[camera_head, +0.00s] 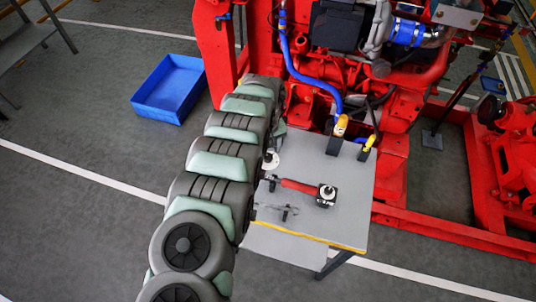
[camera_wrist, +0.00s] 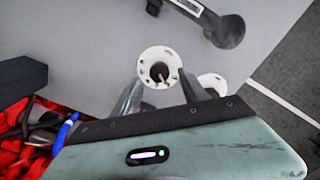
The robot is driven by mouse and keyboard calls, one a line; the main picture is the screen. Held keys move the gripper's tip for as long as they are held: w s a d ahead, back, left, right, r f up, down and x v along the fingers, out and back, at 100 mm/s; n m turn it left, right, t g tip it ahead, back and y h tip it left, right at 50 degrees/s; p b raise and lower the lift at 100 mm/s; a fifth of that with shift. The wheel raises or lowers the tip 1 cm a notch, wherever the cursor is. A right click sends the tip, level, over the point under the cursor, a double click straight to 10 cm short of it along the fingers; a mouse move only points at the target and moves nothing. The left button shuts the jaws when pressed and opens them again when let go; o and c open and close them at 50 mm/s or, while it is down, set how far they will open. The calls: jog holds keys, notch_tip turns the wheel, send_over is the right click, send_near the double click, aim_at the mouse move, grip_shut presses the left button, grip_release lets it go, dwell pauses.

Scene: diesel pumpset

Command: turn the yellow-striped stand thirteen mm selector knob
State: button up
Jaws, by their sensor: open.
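The grey stand (camera_head: 335,225) has a yellow stripe along its front edge. In the wrist view, a white round dial (camera_wrist: 146,62) with small dark marks and a dark knob (camera_wrist: 160,72) at its centre lies between my fingertips. A second white dial (camera_wrist: 207,80) is right of it, partly hidden by my right finger. I cannot read which is thirteen mm. My gripper (camera_wrist: 160,77) is open, its fingers on either side of the first dial; contact cannot be told. In the head view a white disc (camera_head: 271,161) shows beside my arm, which hides my gripper.
On the stand lie a red-handled tool (camera_head: 298,186) with a black head and a small grey piece (camera_head: 284,212). Two dark holders (camera_head: 334,146) with yellow-topped items stand at the back. The red pumpset (camera_head: 408,105) is behind; a blue tray (camera_head: 168,89) sits on the floor.

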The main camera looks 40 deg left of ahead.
aim_at(268, 158)
jog(key=shift+f, duration=1.45)
grip_shut()
